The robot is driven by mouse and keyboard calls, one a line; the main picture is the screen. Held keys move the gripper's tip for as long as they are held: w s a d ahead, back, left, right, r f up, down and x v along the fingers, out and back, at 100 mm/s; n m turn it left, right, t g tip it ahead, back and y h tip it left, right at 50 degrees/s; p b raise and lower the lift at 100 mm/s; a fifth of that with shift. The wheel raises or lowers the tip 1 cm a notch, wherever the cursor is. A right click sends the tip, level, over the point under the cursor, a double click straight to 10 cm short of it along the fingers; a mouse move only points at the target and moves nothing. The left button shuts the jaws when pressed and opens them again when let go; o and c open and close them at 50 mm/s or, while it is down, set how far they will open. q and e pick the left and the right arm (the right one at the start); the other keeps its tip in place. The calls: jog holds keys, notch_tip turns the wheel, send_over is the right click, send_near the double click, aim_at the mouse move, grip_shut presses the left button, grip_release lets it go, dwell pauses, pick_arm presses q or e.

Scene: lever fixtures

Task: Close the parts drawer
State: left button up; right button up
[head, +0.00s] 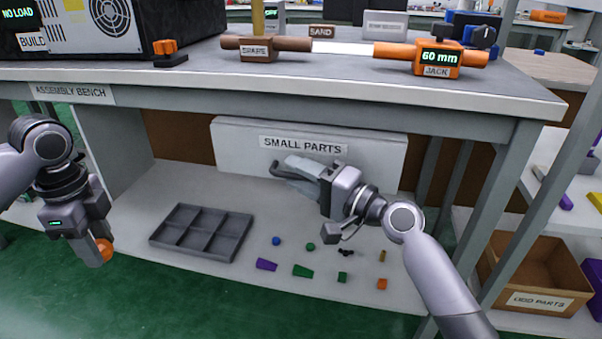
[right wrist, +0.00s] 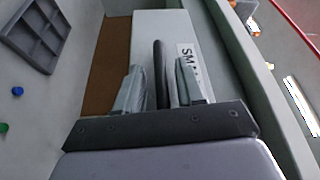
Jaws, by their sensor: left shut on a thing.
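The parts drawer (head: 370,150) is a pale box front labelled SMALL PARTS, under the bench top; how far it stands out is hard to tell. My right gripper (head: 283,176) is at the handle. In the right wrist view the handle (right wrist: 161,75) runs between the two fingers of my right gripper (right wrist: 160,88), with gaps on both sides, so the gripper is open around it. My left gripper (head: 95,250) is at the left, low, shut on an orange ball (head: 105,249).
A grey divided tray (head: 203,206) and several small coloured parts lie on the lower shelf. The bench top (head: 200,72) with its front edge is above the drawer. A cardboard box (head: 535,300) labelled ODD PARTS stands at the right, beyond a bench leg.

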jog(key=shift+s+d, duration=0.1)
pick_arm(q)
jog(key=shift+r+p, duration=0.55)
pick_arm(e)
jog(key=v, duration=1.1)
jog(key=shift+s+d, duration=0.25)
jog(key=shift+f, duration=0.15)
